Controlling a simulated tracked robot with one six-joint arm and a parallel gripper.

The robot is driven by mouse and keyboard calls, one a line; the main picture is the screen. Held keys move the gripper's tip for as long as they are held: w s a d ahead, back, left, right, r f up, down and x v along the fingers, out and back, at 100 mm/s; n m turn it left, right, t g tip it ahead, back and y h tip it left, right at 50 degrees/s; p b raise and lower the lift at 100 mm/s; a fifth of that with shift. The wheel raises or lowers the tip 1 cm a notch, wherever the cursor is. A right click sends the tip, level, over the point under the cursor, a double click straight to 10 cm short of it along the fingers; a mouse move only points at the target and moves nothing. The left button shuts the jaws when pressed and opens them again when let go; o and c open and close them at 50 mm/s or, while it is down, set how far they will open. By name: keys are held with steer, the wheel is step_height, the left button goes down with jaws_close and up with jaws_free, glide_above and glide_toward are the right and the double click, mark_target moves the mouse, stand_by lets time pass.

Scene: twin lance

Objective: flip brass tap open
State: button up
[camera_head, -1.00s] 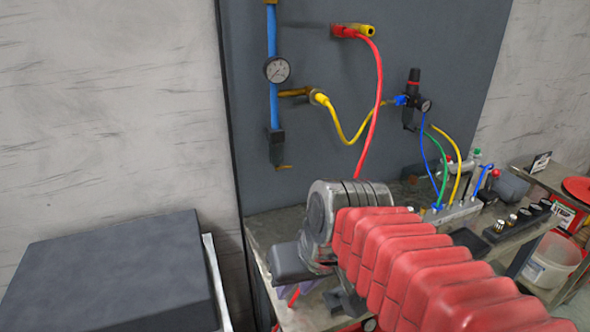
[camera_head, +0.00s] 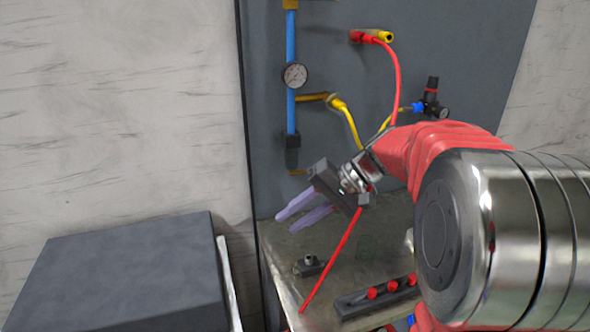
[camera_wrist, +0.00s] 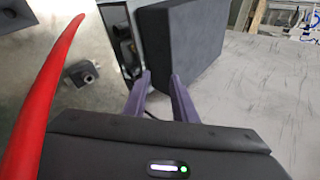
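Brass-coloured fittings sit on the blue pipe on the dark wall panel in the head view. A brass branch (camera_head: 312,97) points right below the gauge, and a small brass piece (camera_head: 297,172) shows at the pipe's lower end, under a black block (camera_head: 293,142). I cannot tell for sure which is the tap. My gripper (camera_head: 285,224) is below and close to the lower brass piece in the picture, its purple fingers pointing left. In the wrist view my gripper (camera_wrist: 160,77) has its fingers apart with nothing between them. No brass tap shows there.
A red hose (camera_head: 335,258) hangs down behind my wrist and crosses the wrist view's left side (camera_wrist: 42,95). A metal bench (camera_head: 285,262) lies below with a small fitting (camera_head: 309,265). A dark box (camera_head: 130,275) stands left. A gauge (camera_head: 294,75) is above.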

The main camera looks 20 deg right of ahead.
steer(key=w+d+m+t+y, duration=0.2)
steer(key=w+d+t+y, duration=0.15)
steer(key=w+d, duration=0.65)
steer(key=m+t+y, duration=0.1)
steer(key=t+y, duration=0.1)
steer(key=t, duration=0.2)
glide_toward(298, 172)
steer(key=w+d+v, duration=0.1)
steer(key=v, duration=0.7)
steer(key=shift+a+f, duration=0.25)
steer(key=shift+a, duration=0.1)
steer(key=x, duration=1.4)
steer(key=shift+r, duration=0.1)
steer(key=shift+s, duration=0.1)
jaws_close()
